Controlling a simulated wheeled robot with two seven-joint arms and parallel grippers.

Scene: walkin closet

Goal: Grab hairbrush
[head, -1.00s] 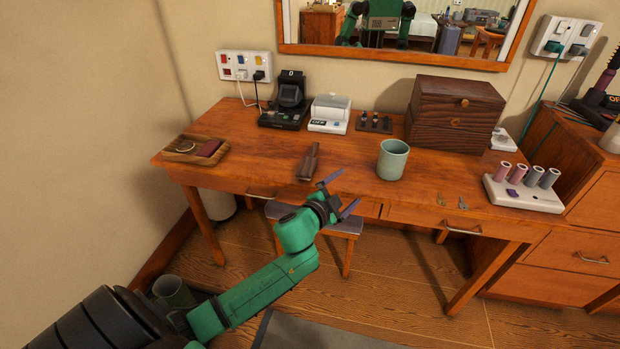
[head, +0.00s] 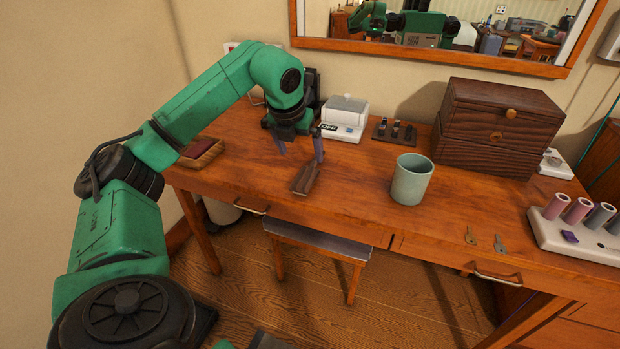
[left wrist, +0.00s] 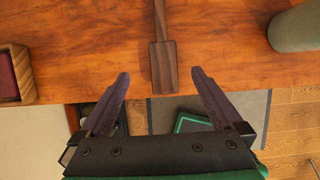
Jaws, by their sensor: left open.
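The hairbrush (head: 304,181), a dark brown wooden piece, lies on the wooden desk near its front edge, left of the green cup. My left gripper (head: 301,156) is open and points down above the desk, by the hairbrush's far end, which it partly hides. In the left wrist view the hairbrush (left wrist: 163,68) shows its wide flat end between the two spread fingers (left wrist: 161,74) and its narrow part running upward. The fingers do not close on it. Their height above it is hard to judge. My right gripper is not in view.
A green cup (head: 411,180) stands right of the hairbrush. A white box (head: 344,118) and a dark wooden chest (head: 500,128) stand farther back. A wooden tray (head: 202,152) is at the left. A stool (head: 318,240) sits under the desk (head: 350,205).

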